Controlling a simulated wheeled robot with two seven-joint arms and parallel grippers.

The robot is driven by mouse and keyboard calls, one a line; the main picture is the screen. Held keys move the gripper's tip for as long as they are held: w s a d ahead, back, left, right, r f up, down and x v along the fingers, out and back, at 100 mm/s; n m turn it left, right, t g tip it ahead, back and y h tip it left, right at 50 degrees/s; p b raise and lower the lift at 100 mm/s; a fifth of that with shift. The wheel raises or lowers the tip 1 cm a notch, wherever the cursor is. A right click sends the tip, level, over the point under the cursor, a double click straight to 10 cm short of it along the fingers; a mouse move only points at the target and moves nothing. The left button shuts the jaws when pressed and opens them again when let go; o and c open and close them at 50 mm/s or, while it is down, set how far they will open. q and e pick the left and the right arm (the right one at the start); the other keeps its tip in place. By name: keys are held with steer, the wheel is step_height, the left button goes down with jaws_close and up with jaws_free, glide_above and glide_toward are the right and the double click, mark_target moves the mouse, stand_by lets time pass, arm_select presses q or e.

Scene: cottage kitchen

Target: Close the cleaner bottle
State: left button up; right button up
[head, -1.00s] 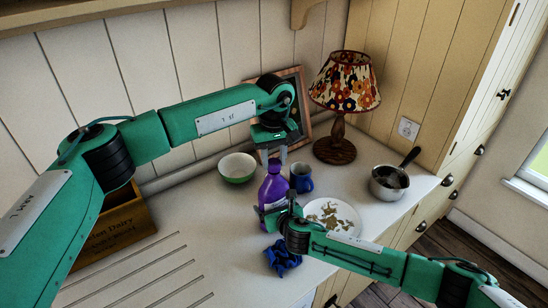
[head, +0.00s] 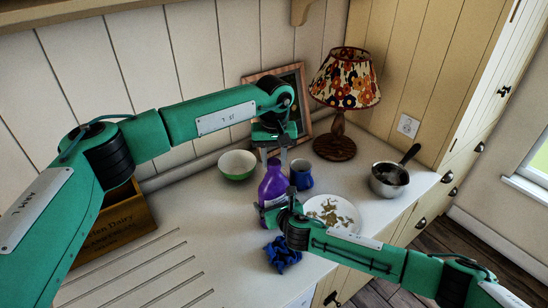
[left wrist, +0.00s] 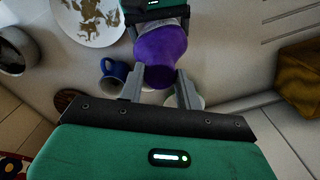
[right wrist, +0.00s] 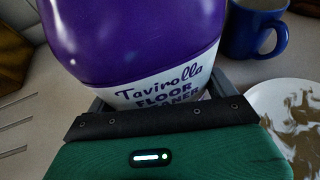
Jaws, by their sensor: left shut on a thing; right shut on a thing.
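The cleaner bottle (head: 272,187), purple with a white label reading "Tavirolla floor cleaner", stands upright on the worktop. Its label shows close up in the right wrist view (right wrist: 170,90). My right gripper (head: 270,212) is shut around the bottle's lower body at the label. My left gripper (head: 274,158) points down over the bottle's top, its two fingers on either side of the neck end. In the left wrist view the bottle's purple shoulder (left wrist: 160,55) lies just beyond those fingers. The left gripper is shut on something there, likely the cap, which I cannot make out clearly.
A green-and-white bowl (head: 237,165) stands behind left and a blue mug (head: 301,175) close right. The front-left worktop is clear.

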arm_select(q)
steer(key=m, duration=1)
steer(key=o, duration=1)
steer(key=shift+c, duration=0.2)
steer(key=shift+r, duration=0.15)
steer(key=shift+r, duration=2.1)
steer(key=shift+c, duration=0.5)
